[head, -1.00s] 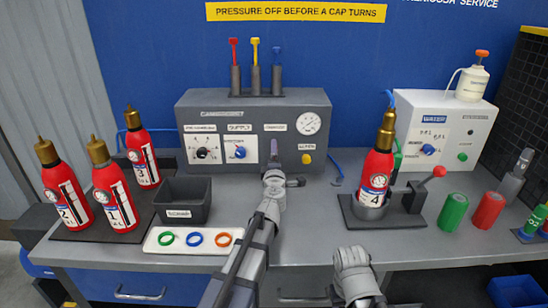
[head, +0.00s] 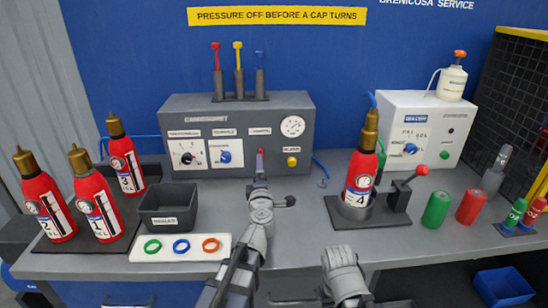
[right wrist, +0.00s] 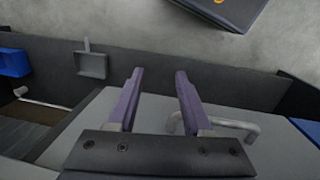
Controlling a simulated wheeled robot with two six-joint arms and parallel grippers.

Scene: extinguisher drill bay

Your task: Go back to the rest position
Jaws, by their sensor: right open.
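My left gripper (head: 260,158) is in front of the grey control box (head: 240,105), over the bench; its narrow purple tip shows, but the gap between its fingers does not. Nothing is clearly held in it. My right arm's wrist shows at the bottom of the head view, right of centre, at the bench's front edge, with its fingers hidden there. In the right wrist view my right gripper (right wrist: 158,74) is open, its two purple fingers apart with nothing between them.
Extinguisher 4 (head: 359,175) stands upright in a holder beside a red-knobbed lever (head: 421,170). Extinguishers 1 (head: 98,200), 2 (head: 45,200) and 3 (head: 124,160) stand at left. A dark bin (head: 168,208) and a ring tray (head: 216,255) lie left of my left arm.

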